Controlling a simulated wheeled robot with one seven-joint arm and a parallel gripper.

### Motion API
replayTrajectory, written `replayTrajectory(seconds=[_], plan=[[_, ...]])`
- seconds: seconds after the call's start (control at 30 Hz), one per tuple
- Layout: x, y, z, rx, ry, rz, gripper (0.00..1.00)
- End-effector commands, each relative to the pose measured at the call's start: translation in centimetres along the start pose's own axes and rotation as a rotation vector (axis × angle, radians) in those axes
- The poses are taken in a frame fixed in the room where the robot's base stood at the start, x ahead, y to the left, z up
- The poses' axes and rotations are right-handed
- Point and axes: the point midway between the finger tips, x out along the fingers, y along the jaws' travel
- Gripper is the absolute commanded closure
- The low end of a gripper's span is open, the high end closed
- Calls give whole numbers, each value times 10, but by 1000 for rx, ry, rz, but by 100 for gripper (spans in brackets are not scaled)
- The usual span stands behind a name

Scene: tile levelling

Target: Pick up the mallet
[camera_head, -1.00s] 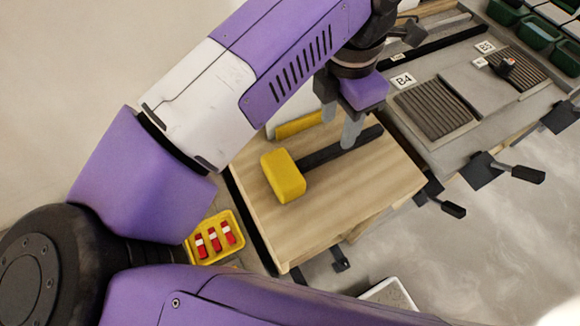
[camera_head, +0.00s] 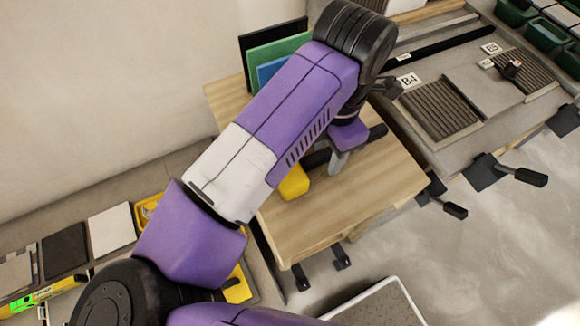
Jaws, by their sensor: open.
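The mallet lies on the wooden table (camera_head: 375,185). Its yellow head (camera_head: 295,184) is partly hidden behind my arm. Its dark handle (camera_head: 377,132) runs up and to the right from the head. My gripper (camera_head: 338,162) is open and points down over the middle of the handle. One grey finger shows on the near side of the handle; the other finger is hidden. I cannot tell whether the fingers touch the handle.
Upright green and blue boards (camera_head: 277,52) stand at the table's back left. A grey bench with a ribbed B4 panel (camera_head: 438,108) adjoins on the right, with black clamp handles (camera_head: 453,210) along its edge. A grey tray (camera_head: 385,305) lies below the table.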

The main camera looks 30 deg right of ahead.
Motion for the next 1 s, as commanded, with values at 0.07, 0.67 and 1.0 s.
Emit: replayTrajectory(seconds=[0.07,0.67,1.0], plan=[[0,0,0,0,0,0,58],[-1,0,0,-1,0,1,100],[-30,1,-1,0,2,4,100]])
